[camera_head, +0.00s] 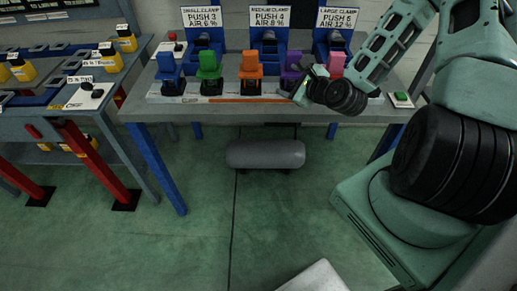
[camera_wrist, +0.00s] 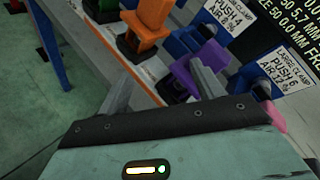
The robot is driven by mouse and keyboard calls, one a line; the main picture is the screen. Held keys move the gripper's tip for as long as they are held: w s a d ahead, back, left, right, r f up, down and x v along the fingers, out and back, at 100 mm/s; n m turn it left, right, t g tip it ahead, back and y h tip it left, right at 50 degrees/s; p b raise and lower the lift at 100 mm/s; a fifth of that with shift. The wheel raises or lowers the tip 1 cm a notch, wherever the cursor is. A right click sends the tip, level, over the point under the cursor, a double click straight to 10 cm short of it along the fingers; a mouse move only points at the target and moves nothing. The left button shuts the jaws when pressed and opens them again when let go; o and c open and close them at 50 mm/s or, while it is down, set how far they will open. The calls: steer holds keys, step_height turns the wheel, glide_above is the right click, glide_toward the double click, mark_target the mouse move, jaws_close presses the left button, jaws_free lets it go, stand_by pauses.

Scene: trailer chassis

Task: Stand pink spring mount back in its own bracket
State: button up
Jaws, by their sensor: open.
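The pink spring mount (camera_head: 337,64) is at the right end of a row of coloured mounts on the grey bench. Its lower part and its bracket are hidden behind my arm in the head view. In the wrist view only a pink sliver (camera_wrist: 272,116) shows past the right edge of my gripper's body. My gripper (camera_head: 301,89) is low over the bench front, just left of the pink mount and beside the purple mount (camera_head: 291,77). In the wrist view my gripper (camera_wrist: 164,88) has its fingers apart, with the purple mount (camera_wrist: 207,67) beyond them.
Orange (camera_head: 250,70), green (camera_head: 208,68) and blue (camera_head: 168,70) mounts stand to the left on the bench (camera_head: 222,110). Blue clamps under signs stand behind. A green button box (camera_head: 401,99) is at the right. A grey tank (camera_head: 265,153) lies below.

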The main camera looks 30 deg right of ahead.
steer(key=s+a+r+n+g+y, duration=0.1)
steer(key=s+a+n+g+y, duration=0.2)
steer(key=a+n, duration=0.7)
steer(key=s+a+r+n+g, duration=0.1)
steer(key=s+a+n+g, duration=0.4)
steer(key=a+n, duration=0.5)
steer(key=s+a+r+n+g+h, duration=0.1)
steer(key=s+a+r+n+g, duration=0.2)
steer(key=s+n, duration=0.4)
steer(key=s+a+r+n+g+h, duration=0.1)
steer(key=s+a+r+n+g, duration=0.2)
steer(key=s+a+r+n, duration=0.2)
steer(key=s+r+n, duration=0.1)
steer(key=s+n, duration=0.2)
steer(key=s, duration=0.4)
steer(key=shift+r, duration=0.4)
